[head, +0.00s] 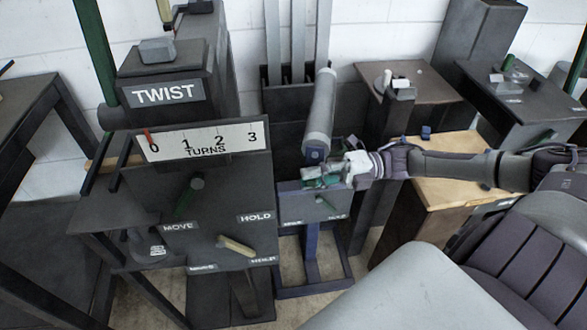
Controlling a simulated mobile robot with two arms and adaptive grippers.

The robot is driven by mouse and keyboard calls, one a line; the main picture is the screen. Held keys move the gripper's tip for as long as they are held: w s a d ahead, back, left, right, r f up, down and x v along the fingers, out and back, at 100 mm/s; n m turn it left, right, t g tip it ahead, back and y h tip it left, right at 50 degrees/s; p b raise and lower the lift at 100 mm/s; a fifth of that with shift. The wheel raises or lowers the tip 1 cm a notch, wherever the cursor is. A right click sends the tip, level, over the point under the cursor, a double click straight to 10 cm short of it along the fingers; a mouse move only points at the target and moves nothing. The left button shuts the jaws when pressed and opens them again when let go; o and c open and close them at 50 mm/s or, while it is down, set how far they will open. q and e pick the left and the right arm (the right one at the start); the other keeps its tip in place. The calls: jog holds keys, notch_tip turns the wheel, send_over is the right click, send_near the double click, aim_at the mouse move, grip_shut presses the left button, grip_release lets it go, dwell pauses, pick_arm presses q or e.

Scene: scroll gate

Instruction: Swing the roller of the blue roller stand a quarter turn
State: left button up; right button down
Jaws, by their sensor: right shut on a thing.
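The blue roller stand (311,271) stands right of the centre on the floor, with a blue frame and a grey panel with small labels and a green lever. Its roller (321,108) is a long grey cylinder that points up and away, slightly tilted, from a blue pivot block (315,150). My right gripper (328,176) reaches in from the right, just below the pivot block. It is shut on a green part at the top of the stand's panel; the fingers hide most of that part. My left gripper is not in view.
A dark TWIST machine (165,94) with a turns scale (203,141) and levers stands close on the left. A wooden-topped box (441,168) is under my right arm. Dark tables stand behind at right. Three upright grey strips (298,40) are behind the roller.

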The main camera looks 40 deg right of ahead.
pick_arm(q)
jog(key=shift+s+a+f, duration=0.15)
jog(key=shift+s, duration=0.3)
pick_arm(e)
jog(key=shift+s+d+f+n+g+y, duration=0.1)
jog(key=shift+s+d+n+g+y, duration=0.2)
jog(key=shift+s+d+n+g, duration=0.25)
jog(key=shift+w+a, duration=0.1)
jog(key=c, duration=1)
grip_release()
jog(key=shift+c, duration=0.2)
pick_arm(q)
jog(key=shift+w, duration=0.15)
